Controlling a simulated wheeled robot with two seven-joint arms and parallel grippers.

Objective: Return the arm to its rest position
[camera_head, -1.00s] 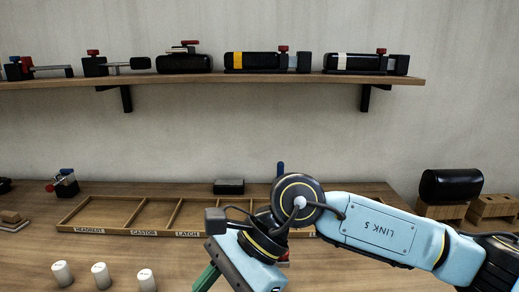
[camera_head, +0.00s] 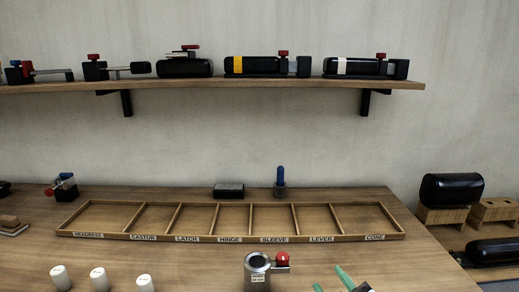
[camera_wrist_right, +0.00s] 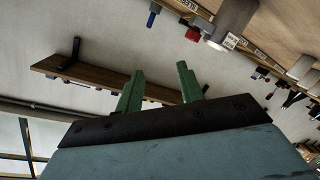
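My right gripper (camera_head: 332,283) shows only by its green fingers at the bottom edge of the head view, right of a metal cylinder with a red knob (camera_head: 258,269). In the right wrist view, its two green fingers (camera_wrist_right: 160,86) are apart with nothing between them. The rest of my right arm is out of the head view. My left arm and gripper are not in view.
A wooden tray (camera_head: 246,239) with labelled, empty compartments lies across the table. Several white cylinders (camera_head: 99,277) stand at front left. A wall shelf (camera_head: 210,83) holds black clamped parts. A black roll (camera_head: 452,187) sits on a wooden block at right.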

